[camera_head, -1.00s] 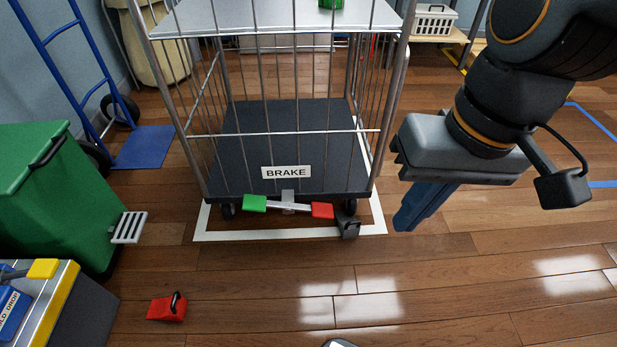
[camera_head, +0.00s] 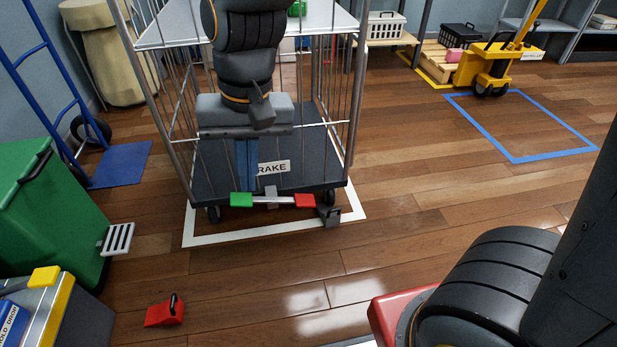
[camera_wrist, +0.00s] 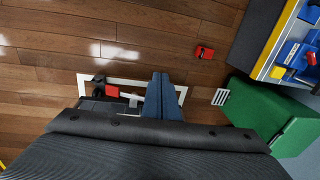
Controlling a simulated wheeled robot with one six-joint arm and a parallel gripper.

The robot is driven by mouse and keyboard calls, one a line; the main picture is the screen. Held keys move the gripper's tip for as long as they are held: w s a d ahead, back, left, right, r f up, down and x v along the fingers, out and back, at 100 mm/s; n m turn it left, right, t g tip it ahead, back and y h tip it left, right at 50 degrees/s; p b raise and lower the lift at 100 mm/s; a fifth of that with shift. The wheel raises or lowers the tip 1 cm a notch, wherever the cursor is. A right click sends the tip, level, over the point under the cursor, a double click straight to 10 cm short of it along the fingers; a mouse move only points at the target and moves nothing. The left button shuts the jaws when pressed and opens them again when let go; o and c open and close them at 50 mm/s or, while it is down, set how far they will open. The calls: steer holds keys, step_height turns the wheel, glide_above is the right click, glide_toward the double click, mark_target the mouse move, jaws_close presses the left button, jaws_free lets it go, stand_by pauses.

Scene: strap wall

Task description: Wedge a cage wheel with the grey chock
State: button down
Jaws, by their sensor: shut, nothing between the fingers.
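The wire roll cage (camera_head: 268,192) stands inside a white floor outline, with a "BRAKE" label and a bar with a green pedal (camera_head: 241,199) and a red pedal (camera_head: 305,200) low on its front. The grey chock (camera_head: 328,215) sits on the floor at the front right wheel, seemingly against it; the exact contact is too small to tell. It also shows beside the red pedal in the wrist view (camera_wrist: 98,79). My gripper (camera_head: 246,185), with blue fingers, is shut and empty in front of the cage, left of the chock and apart from it. Its fingers show in the wrist view (camera_wrist: 163,78).
A red chock (camera_head: 165,312) lies on the floor at front left. A green bin (camera_head: 45,215), a grey-yellow box (camera_head: 50,310) and a blue hand truck (camera_head: 120,165) stand at left. A yellow pallet truck (camera_head: 492,65) is at back right.

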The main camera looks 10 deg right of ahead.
steer(key=w+d+f+m+h, duration=0.1)
steer(key=w+d+f+m, duration=0.45)
steer(key=w+f, duration=0.45)
steer(key=w+d+f+m, duration=0.4)
steer(key=w+f+m, duration=0.3)
steer(key=w+f, duration=0.3)
steer(key=w+d+f+m+p, duration=0.1)
steer(key=w+d+f+m, duration=0.25)
steer(key=d+f, duration=0.35)
steer(key=w+d+f+m, duration=0.3)
steer(key=d+f+m, duration=0.15)
steer(key=f, duration=0.55)
step_height(320, 180, down, 10)
steer(key=b, duration=0.3)
steer(key=shift+s+d+n+b, duration=0.15)
steer(key=shift+s+n+b, duration=0.1)
steer(key=shift+n+b, duration=0.2)
steer(key=shift+r, duration=0.15)
